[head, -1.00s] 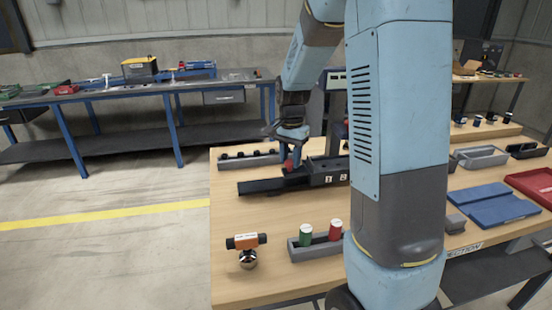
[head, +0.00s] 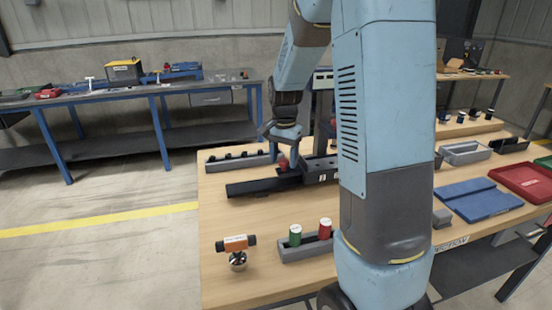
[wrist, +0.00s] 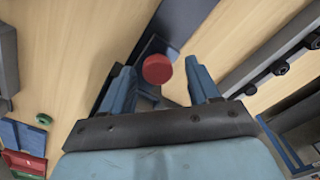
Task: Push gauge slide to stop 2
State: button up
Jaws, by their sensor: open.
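The gauge is a long dark rail (head: 250,187) on the wooden table, with a raised block (head: 318,169) at its right end. The block carries small white labels, apparently 1 and 2. A red knob (head: 283,164) stands on the rail just left of the block. My gripper (head: 284,150) points down at the knob. In the wrist view the red knob (wrist: 157,69) lies between the two blue fingers of my gripper (wrist: 159,66), with a gap on each side. The fingers are open. The slide under the knob is mostly hidden.
A grey rack with black knobs (head: 237,160) lies behind the rail. In front are an orange-and-black device (head: 236,243) and a grey holder (head: 307,248) with green and red cylinders. Blue (head: 480,200) and red trays lie right. Bare table lies between rail and holder.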

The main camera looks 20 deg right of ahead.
jog(key=shift+r, duration=0.15)
notch_tip(320, 180, up, 13)
jog(key=shift+r, duration=0.2)
dwell(0.3)
jog(key=shift+s, duration=0.1)
dwell(0.3)
jog(key=s+a+r+n+t, duration=0.1)
jog(key=s+n, duration=0.4)
jog(key=s, duration=0.8)
jog(key=s+a+r+n+t, duration=0.2)
jog(key=s+a+n+t, duration=0.1)
jog(key=s, duration=1)
jog(key=shift+n+t, duration=0.8)
jog(key=shift+n, duration=0.1)
